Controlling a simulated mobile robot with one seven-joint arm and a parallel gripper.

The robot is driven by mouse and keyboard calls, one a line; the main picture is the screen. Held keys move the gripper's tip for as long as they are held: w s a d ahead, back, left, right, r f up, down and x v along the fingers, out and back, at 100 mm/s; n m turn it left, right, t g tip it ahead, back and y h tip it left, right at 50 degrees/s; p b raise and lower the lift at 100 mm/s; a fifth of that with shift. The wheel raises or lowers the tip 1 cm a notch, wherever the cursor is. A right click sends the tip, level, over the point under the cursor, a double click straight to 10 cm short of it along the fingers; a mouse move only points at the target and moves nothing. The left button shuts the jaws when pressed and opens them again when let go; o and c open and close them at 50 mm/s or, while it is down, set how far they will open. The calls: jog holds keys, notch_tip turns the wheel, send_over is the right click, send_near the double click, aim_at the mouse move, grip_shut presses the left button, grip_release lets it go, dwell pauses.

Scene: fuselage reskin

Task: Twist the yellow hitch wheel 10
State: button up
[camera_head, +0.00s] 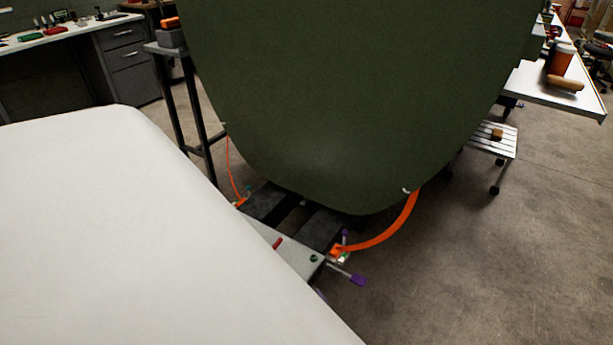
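I see no yellow hitch wheel in this view. A large dark green rounded body (360,90) fills the upper middle and hides what is behind it. Under its lower edge is a low frame with dark pads (318,230) and a grey plate (290,255). A small red handle (277,243) and a green knob (313,258) sit on the plate. A purple-ended lever (357,280) sticks out to its right. My gripper is not in view.
A broad orange strap (385,235) runs from the green body to the frame. A smooth white surface covers the lower left and hides the floor there. A white table (560,95) and small step stand (495,140) are right. The lower right floor is clear.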

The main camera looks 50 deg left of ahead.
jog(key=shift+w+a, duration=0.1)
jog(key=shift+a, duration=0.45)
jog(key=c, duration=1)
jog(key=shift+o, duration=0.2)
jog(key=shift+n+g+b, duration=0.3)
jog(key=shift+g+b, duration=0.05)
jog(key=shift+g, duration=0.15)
